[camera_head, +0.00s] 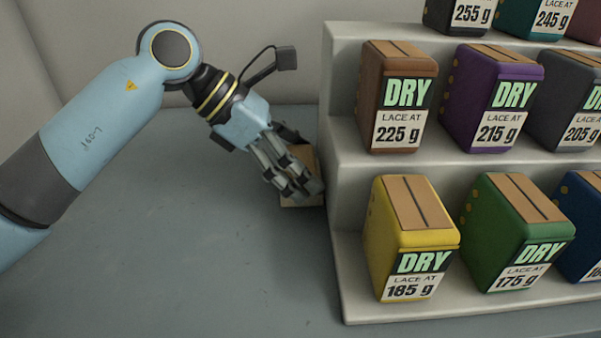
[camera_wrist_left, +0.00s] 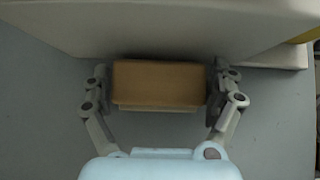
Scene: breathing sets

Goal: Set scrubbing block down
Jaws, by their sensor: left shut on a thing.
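The scrubbing block (camera_wrist_left: 158,84) is a tan-brown block in the left wrist view, held between the two fingers of my left gripper (camera_wrist_left: 160,92). In the head view the block (camera_head: 302,159) is partly hidden behind the fingers of my left gripper (camera_head: 294,188). It is close to the left side of the stepped white rack. I cannot tell whether the block touches the grey surface under it. My right gripper is not in view.
The stepped white rack (camera_head: 347,285) fills the right side. It carries several boxes labelled DRY, including a yellow one (camera_head: 410,225), a green one (camera_head: 515,220), a brown one (camera_head: 398,80) and a purple one (camera_head: 490,85). The grey table (camera_head: 190,240) is clear on the left.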

